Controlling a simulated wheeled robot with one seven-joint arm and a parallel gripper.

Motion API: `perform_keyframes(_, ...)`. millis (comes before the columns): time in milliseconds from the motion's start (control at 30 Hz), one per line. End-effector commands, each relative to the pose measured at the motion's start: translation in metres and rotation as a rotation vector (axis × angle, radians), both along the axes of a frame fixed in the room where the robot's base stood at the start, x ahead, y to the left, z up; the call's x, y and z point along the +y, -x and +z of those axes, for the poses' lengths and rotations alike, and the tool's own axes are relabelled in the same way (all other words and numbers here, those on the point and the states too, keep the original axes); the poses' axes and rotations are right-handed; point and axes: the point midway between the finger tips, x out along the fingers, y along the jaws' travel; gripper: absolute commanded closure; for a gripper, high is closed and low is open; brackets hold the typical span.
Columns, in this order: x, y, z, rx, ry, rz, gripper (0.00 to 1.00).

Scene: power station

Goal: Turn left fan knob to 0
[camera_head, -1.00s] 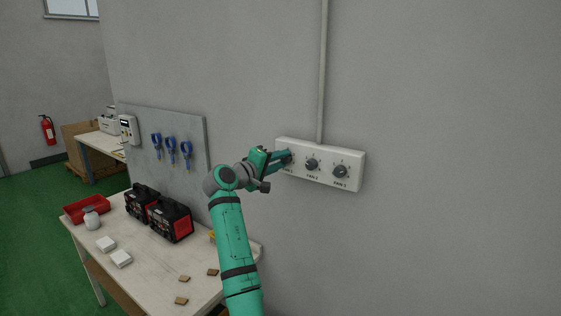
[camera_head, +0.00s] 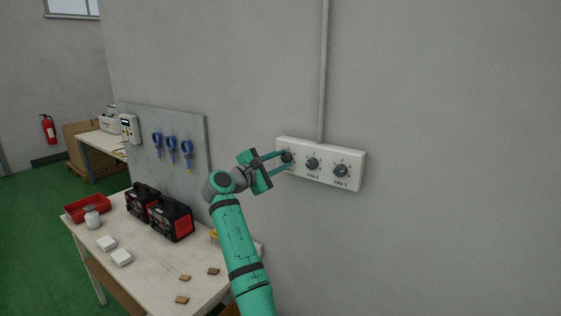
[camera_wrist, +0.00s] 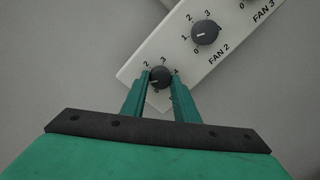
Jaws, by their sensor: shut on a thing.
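The white fan panel (camera_head: 327,177) is on the grey wall with three dark round knobs in a row. The left fan knob (camera_head: 287,157) is at its left end and also shows in the wrist view (camera_wrist: 160,77). My gripper (camera_head: 285,161) is shut on this knob, with one green finger on each side of it in the wrist view (camera_wrist: 160,82). The knob's pale mark points left in the wrist view. The digits 2, 3 and 4 show around it; the 1 is hidden by a finger, and the 0 is hard to make out.
The FAN 2 knob (camera_head: 312,163) and FAN 3 knob (camera_head: 341,170) sit close to the right. A conduit (camera_head: 323,70) rises from the panel. Below left is a table (camera_head: 150,270) with black-red boxes (camera_head: 170,220). The wall right of the panel is clear.

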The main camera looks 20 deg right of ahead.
Motion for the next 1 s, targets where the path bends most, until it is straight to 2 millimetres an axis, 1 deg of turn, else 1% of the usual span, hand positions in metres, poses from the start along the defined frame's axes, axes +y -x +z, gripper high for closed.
perform_keyframes(33,-0.0007,0.0002,-0.0024,0.038,0.026,-0.001,0.95)
perform_keyframes(600,-0.0017,0.0012,-0.005,0.465,0.358,-0.001,0.95)
perform_keyframes(1000,-0.0027,0.0024,-0.006,0.742,0.573,-0.001,0.95)
